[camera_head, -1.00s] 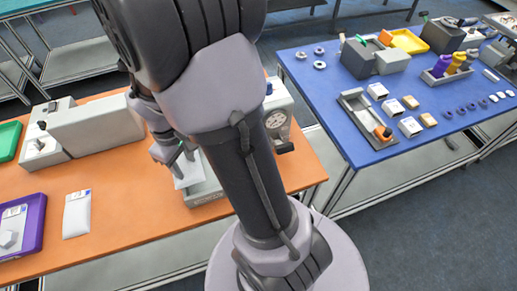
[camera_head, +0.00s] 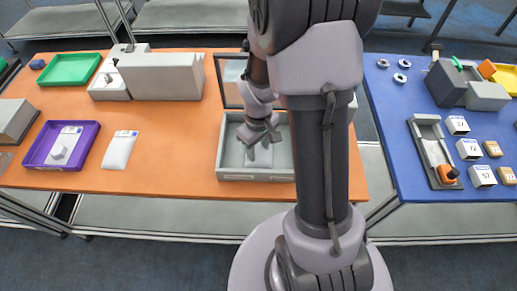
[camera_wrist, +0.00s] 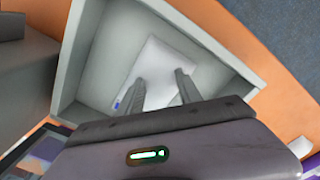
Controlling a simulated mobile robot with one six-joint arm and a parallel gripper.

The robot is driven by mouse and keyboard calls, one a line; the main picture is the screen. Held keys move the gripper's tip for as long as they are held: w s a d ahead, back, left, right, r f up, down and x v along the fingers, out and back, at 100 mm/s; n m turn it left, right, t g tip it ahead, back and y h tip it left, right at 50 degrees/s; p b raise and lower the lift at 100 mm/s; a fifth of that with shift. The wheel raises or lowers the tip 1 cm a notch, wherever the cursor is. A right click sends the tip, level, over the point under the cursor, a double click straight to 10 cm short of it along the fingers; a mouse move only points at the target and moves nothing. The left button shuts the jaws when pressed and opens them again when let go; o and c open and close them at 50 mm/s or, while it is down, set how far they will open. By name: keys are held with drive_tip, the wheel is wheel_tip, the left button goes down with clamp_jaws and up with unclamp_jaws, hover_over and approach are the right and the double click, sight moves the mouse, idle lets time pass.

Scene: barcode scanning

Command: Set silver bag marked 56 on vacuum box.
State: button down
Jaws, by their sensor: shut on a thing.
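The vacuum box (camera_head: 256,176) is a light grey open box on the orange table, with its framed lid (camera_head: 232,82) raised behind it. My gripper (camera_head: 256,146) points down into the box. In the wrist view my gripper (camera_wrist: 160,88) is shut on a pale silver-white bag (camera_wrist: 162,68) with a small blue mark at one corner. The bag shows within the walls of the box (camera_wrist: 77,45). Its number cannot be read, and I cannot tell whether it touches the box floor. The fingers and arm hide part of the bag and box.
Another pale bag (camera_head: 119,150) lies on the orange table (camera_head: 165,178). A purple tray (camera_head: 91,160) holds a labelled bag. A green tray (camera_head: 70,69) and a grey machine (camera_head: 160,76) stand behind. A blue table (camera_head: 398,135) with several small items stands at right.

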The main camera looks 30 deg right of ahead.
sight(258, 151)
drive_tip(key=shift+s+f, duration=0.1)
drive_tip(key=c, duration=0.8)
unclamp_jaws()
wheel_tip(258, 151, up, 12)
drive_tip(key=p, duration=0.4)
drive_tip(key=s+a+r+m+t, duration=0.2)
drive_tip(key=s+a+r, duration=0.1)
drive_tip(key=a+r, duration=0.1)
drive_tip(key=s+a+r+m+t+y, duration=0.1)
drive_tip(key=s+a+r+m+t, duration=0.1)
drive_tip(key=s+a+r, duration=0.2)
drive_tip(key=s+a+r+m+t+y, duration=0.1)
drive_tip(key=s+a+r, duration=0.3)
drive_tip(key=r, duration=0.5)
drive_tip(key=shift+s+a+r+m+t, duration=0.15)
drive_tip(key=shift+a+m+t, duration=0.25)
drive_tip(key=shift+a+m, duration=0.65)
